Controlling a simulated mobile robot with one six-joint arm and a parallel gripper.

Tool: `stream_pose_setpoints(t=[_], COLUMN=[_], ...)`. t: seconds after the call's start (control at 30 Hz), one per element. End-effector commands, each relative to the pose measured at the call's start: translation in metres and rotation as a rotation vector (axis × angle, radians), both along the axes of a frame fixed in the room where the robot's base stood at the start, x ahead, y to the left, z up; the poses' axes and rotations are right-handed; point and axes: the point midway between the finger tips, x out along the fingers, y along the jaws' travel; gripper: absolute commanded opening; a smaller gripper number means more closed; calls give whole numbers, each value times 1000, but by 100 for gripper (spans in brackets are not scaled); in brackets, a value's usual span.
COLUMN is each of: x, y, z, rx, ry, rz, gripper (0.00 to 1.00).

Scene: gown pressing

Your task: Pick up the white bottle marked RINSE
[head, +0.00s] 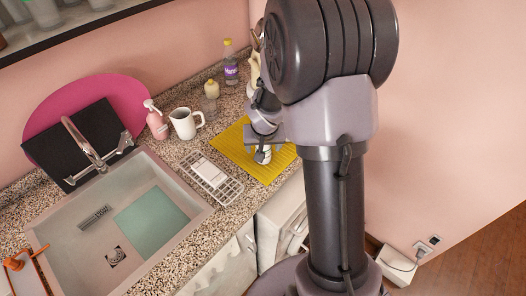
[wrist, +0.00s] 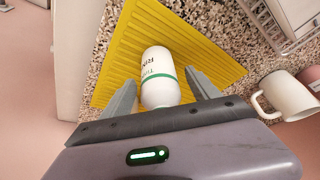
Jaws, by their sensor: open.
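The white bottle (wrist: 158,75) with a green band and dark lettering, partly readable as "RIN", shows in the wrist view over the yellow ribbed mat (wrist: 208,62). My gripper (wrist: 160,95) is open, with one grey finger on each side of the bottle; I cannot tell whether either finger touches it. The bottle's near end is hidden by the gripper body. In the head view my gripper (head: 262,152) is low over the yellow mat (head: 232,148), and my arm covers much of that area. The bottle is mostly hidden there.
A white mug (head: 184,123), a pink spray bottle (head: 156,121) and a purple-labelled bottle with a yellow cap (head: 231,65) stand on the speckled counter. A wire rack (head: 228,190) lies by the sink (head: 195,212). The mug (wrist: 288,95) is right of my gripper in the wrist view.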

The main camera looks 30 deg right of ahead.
Motion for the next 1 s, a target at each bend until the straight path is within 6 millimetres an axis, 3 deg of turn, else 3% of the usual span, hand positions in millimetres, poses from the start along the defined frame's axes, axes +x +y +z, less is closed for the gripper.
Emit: stream_pose_setpoints(t=[0.17,0.53,0.83,1.0], x=[1,1,1,1], y=[0,0,0,0], z=[0,0,2,21], rx=[0,0,-1,0], ry=[-1,-1,-2,-3], rz=[0,0,0,-1], gripper=[70,0,0,0])
